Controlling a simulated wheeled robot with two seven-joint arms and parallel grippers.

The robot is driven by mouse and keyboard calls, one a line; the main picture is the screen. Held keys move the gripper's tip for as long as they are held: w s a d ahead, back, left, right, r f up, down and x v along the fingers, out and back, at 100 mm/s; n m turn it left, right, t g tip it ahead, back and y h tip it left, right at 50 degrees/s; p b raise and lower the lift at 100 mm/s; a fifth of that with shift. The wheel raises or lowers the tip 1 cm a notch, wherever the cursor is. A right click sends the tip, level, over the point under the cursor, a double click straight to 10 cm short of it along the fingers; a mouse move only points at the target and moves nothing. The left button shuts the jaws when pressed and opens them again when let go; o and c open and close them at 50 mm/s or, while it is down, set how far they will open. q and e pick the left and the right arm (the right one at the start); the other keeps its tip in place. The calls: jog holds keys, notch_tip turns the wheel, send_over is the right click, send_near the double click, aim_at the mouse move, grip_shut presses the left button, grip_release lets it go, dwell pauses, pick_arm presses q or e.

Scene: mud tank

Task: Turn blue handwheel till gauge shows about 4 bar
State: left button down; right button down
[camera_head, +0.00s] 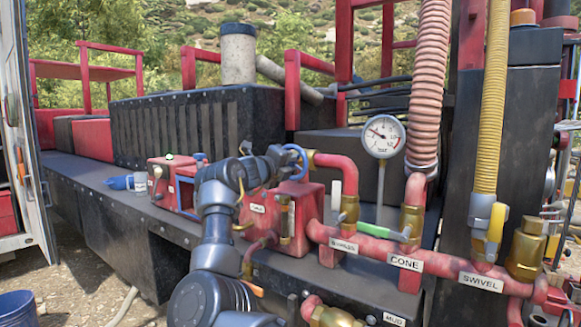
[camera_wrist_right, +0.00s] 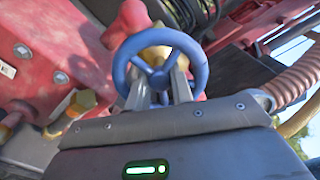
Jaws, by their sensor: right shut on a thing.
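The blue handwheel (camera_head: 304,160) sits on the red pump block, partly hidden behind my right gripper (camera_head: 284,162). In the right wrist view the blue handwheel (camera_wrist_right: 121,70) shows its round rim and spokes, with a brass part behind it. The two fingers of my right gripper (camera_wrist_right: 162,92) reach into the wheel and are shut on it. The round white gauge (camera_head: 384,136) stands on a stem to the right. Its needle points to the upper left, but the exact reading is too small to tell. My left gripper is not in view.
A red pipe (camera_head: 343,170) runs from the wheel's valve to the right. A valve with a green handle (camera_head: 393,236), a pink ribbed hose (camera_head: 429,80) and a yellow hose (camera_head: 493,90) stand right of it. A blue bucket (camera_head: 17,307) is at lower left.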

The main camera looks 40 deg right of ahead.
jog(key=shift+f, duration=0.2)
jog(key=c, duration=1.5)
grip_release()
jog(key=shift+r, duration=0.1)
jog(key=shift+s+a, duration=0.1)
jog(key=shift+a, duration=0.25)
jog(key=b+v, duration=0.4)
jog(key=v, duration=0.6)
jog(key=shift+b, duration=0.35)
jog(key=shift+a, duration=0.1)
